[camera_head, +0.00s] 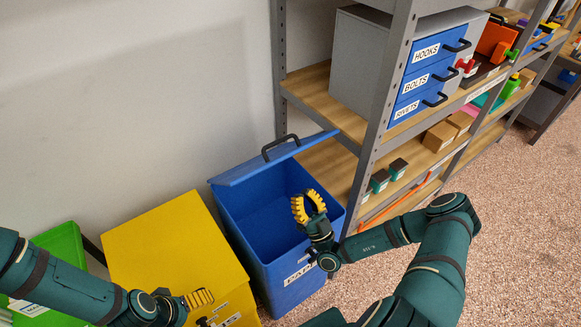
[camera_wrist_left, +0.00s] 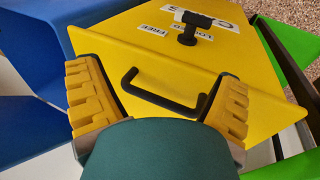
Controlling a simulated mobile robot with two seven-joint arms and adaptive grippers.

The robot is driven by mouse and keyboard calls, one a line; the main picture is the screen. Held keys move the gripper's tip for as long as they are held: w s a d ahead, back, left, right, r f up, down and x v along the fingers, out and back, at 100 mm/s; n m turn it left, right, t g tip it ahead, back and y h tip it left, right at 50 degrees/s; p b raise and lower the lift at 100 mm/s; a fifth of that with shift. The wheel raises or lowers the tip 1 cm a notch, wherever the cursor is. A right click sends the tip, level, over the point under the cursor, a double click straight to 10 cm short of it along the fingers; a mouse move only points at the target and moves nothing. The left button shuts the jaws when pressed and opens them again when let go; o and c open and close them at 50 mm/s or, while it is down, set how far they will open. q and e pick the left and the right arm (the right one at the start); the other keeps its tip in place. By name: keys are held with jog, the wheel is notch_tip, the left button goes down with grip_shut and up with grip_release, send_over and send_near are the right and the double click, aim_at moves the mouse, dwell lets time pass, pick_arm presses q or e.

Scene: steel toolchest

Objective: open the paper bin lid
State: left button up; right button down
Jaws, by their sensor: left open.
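The blue paper bin (camera_head: 292,280) stands between the yellow bin and the shelf, its front label partly hidden by my right arm. Its lid (camera_head: 272,160) is raised at the back, with a black handle (camera_head: 281,146) along its upper edge, and the dark blue inside shows. My right gripper (camera_head: 304,197) is over the bin's opening, apart from the lid, with a gap between its yellow fingers.
The yellow bin is closed and has a black latch (camera_wrist_left: 189,28). A green bin (camera_head: 62,243) stands at the left. The steel shelf (camera_head: 340,113) with a drawer cabinet (camera_head: 430,70) rises right behind the blue bin. Speckled floor (camera_head: 520,220) is clear at the right.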

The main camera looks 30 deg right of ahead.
pick_arm(q)
jog(key=shift+w+r, duration=0.1)
jog(key=shift+r, duration=0.05)
pick_arm(e)
jog(key=d+x, duration=0.1)
jog(key=x, duration=0.9)
jog(key=shift+a+m, duration=0.3)
pick_arm(q)
jog(key=shift+r+p, duration=0.1)
jog(key=shift+p, duration=0.2)
pick_arm(e)
jog(key=shift+r, duration=0.1)
